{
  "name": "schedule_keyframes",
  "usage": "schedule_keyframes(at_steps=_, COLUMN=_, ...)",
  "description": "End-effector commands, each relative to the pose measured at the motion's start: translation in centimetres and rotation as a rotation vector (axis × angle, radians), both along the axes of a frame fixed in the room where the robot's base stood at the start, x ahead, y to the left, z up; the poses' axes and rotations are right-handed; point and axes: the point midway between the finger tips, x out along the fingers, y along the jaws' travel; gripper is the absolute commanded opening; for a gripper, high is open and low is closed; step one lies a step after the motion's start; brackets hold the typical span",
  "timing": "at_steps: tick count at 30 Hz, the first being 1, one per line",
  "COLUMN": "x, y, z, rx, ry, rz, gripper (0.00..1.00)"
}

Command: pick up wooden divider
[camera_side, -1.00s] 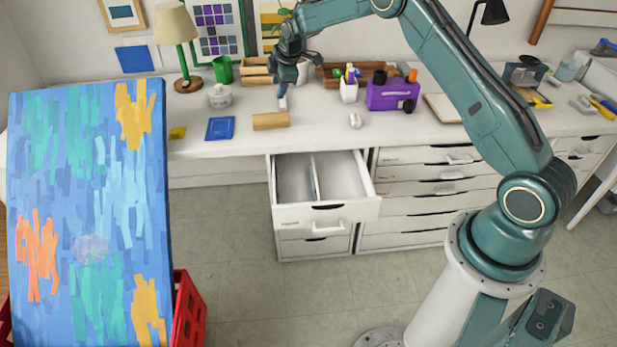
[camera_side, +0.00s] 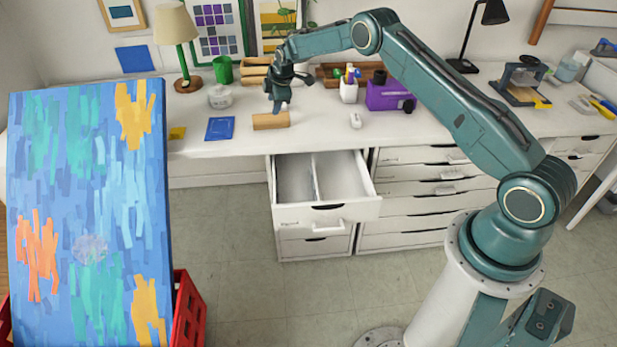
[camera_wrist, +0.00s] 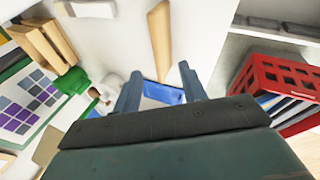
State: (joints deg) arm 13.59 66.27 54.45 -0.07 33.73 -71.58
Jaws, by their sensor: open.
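The wooden divider (camera_side: 264,122) is a light tan block lying on the white desk, near its front edge and above the open drawer. In the wrist view the wooden divider (camera_wrist: 160,40) is a long tan piece ahead of the fingertips, pointing away from them. My gripper (camera_side: 278,108) hangs pointing down just behind the divider, close to it in the side view; whether it touches cannot be told. In the wrist view my gripper (camera_wrist: 160,82) has its two fingers apart, with nothing held between them.
A blue tray (camera_side: 219,129) lies left of the divider and a small white object (camera_side: 355,120) lies right. A green cup (camera_side: 222,70), white jar (camera_side: 220,97) and purple box (camera_side: 388,97) stand further back. The open drawer (camera_side: 335,212) juts out below. A red crate (camera_wrist: 272,88) shows at right.

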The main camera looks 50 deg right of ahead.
Motion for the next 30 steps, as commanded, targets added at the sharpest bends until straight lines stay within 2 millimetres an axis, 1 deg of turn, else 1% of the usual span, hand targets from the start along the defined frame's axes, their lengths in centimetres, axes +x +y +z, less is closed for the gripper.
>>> schedule_keyframes(at_steps=14, x=0.4, y=-0.1, z=-0.9, rx=0.000, ry=0.000, rz=0.000, gripper=0.42)
schedule_keyframes(at_steps=25, x=1.7, y=-0.7, z=-3.6, rx=0.000, ry=0.001, rz=0.000, gripper=0.42)
schedule_keyframes(at_steps=30, x=2.1, y=-0.8, z=-4.6, rx=0.000, ry=0.001, rz=0.000, gripper=0.42)
